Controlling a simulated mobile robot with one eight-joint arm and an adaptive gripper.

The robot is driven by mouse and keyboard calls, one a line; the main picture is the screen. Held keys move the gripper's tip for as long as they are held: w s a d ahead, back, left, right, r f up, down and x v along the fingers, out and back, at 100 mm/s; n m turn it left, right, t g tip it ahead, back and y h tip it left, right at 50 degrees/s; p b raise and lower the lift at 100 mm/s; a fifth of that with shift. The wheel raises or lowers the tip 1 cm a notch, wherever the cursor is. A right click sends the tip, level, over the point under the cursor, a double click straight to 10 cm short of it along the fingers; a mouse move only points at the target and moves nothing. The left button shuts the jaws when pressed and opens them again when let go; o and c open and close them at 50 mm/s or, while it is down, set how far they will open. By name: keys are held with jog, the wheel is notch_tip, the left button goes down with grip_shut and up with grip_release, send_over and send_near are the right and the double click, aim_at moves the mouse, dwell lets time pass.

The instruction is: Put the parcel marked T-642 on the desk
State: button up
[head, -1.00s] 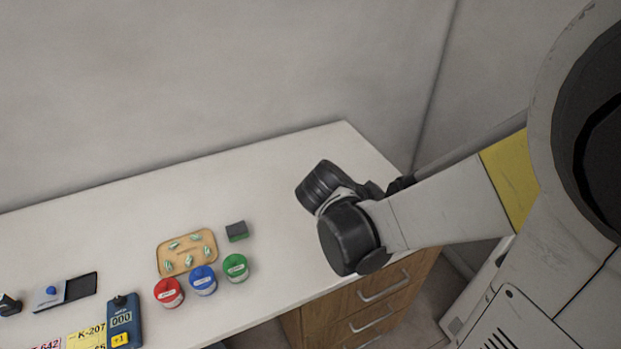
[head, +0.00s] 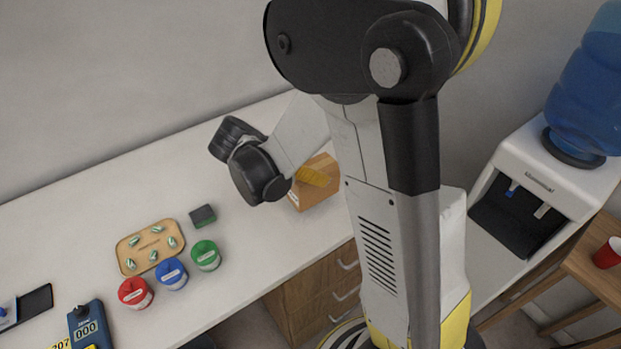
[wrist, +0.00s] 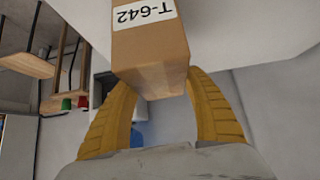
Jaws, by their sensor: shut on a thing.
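The parcel marked T-642 (wrist: 150,50) is a brown cardboard box with a white label, held between the yellow fingers of my gripper (wrist: 165,100) in the wrist view. In the head view the parcel (head: 318,192) shows at the right end of the white desk (head: 240,260), partly hidden by my arm. A yellow finger of my gripper (head: 312,176) lies against it. I cannot tell whether the parcel touches the desk top.
Red (head: 136,293), blue (head: 171,273) and green (head: 206,255) jars stand by a tan tray (head: 150,225) of capsules and a dark green block (head: 203,215). A blue counter (head: 88,325) lies at the front left. A water cooler (head: 545,185) and wooden stool (head: 600,265) stand right.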

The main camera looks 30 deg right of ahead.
jog(key=shift+f+b, duration=0.65)
jog(key=shift+f, duration=1.1)
jog(key=shift+f, duration=0.2)
jog(key=o, duration=1.4)
jog(key=shift+r, duration=0.1)
jog(key=shift+r, duration=0.1)
